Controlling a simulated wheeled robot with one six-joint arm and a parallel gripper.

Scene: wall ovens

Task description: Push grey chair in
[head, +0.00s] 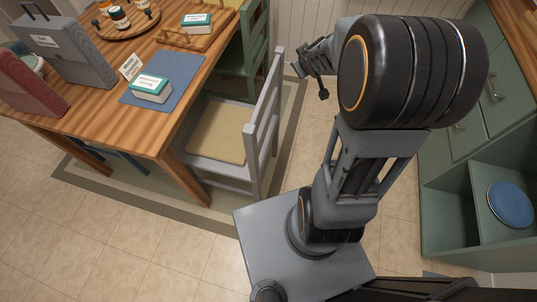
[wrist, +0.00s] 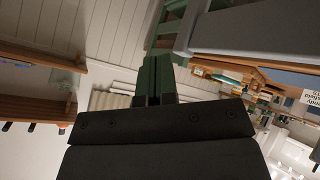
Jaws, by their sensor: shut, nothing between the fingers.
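The grey chair (head: 264,130) stands at the right side of the wooden table (head: 172,120) in the head view. It has a slatted back and a pale yellow cushion (head: 217,132). The back faces right, and part of the seat is under the table edge. In the wrist view the shut fingers (wrist: 155,82) show at the middle, and a grey bar (wrist: 250,33), likely the chair's, crosses the upper right.
A green chair (head: 256,48) stands beyond the grey one. The table bears a blue mat (head: 178,72), boxes, a tray and a round board with jars. Green cabinets (head: 450,190) with an open shelf stand at the right. A bordered rug lies under the table. Tiled floor lies at the lower left.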

